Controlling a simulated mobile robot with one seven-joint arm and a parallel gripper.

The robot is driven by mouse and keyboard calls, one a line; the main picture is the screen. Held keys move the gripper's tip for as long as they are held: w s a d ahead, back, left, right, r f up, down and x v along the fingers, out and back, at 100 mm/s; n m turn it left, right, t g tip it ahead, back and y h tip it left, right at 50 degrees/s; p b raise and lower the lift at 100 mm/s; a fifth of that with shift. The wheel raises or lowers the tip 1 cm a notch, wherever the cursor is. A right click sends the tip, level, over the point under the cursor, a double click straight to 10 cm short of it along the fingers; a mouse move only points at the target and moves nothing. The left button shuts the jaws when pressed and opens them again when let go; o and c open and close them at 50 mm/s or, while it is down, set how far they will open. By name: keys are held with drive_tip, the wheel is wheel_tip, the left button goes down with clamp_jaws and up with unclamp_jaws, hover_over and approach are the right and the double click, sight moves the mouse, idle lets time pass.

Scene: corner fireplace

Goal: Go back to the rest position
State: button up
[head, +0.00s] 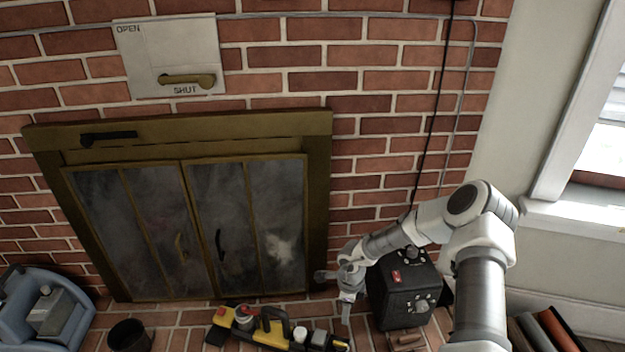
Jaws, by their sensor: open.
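My gripper (338,289) is at the end of my arm, which reaches in from the lower right and bends down to the left. It is open and appears empty, in front of the lower right corner of the fireplace doors (225,225). The glass doors are in a brass frame, and both look shut. My gripper hangs close to a black box with a red switch and a dial (408,295), just left of it. I cannot tell whether it touches the box.
A dark cup (129,336) and a blue-grey container (45,310) are at the lower left. Books (550,330) stand at the lower right. A lever plate (172,57) is on the wall.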

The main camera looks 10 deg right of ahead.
drive_tip(key=w+a+r+n+t, duration=0.1)
drive_tip(key=w+r+n+t, duration=0.35)
drive_tip(key=r, duration=0.75)
drive_tip(key=w+a+r+n+t, duration=0.1)
drive_tip(key=w+r+n+t, duration=0.4)
drive_tip(key=r, duration=0.6)
drive_tip(key=s+a+r+n+g+y, duration=0.1)
drive_tip(key=a+r, duration=0.1)
drive_tip(key=r, duration=0.3)
drive_tip(key=s+a+r+n+y, duration=0.1)
drive_tip(key=a+r+n, duration=0.1)
drive_tip(key=r, duration=0.3)
drive_tip(key=s+a+r+n+g, duration=0.1)
drive_tip(key=s+a+r+n, duration=0.2)
drive_tip(key=s+r+n, duration=0.7)
drive_tip(key=s+d+r+g+h, duration=0.1)
drive_tip(key=s+d+r, duration=0.15)
drive_tip(key=s, duration=0.85)
drive_tip(key=s+d+r+g+h, duration=0.1)
drive_tip(key=s+d, duration=0.3)
drive_tip(key=s, duration=0.7)
wheel_tip(320, 180, up, 16)
drive_tip(key=s+p, duration=0.1)
drive_tip(key=p, duration=1.5)
drive_tip(key=shift+s+d, duration=0.15)
drive_tip(key=shift+d, duration=0.25)
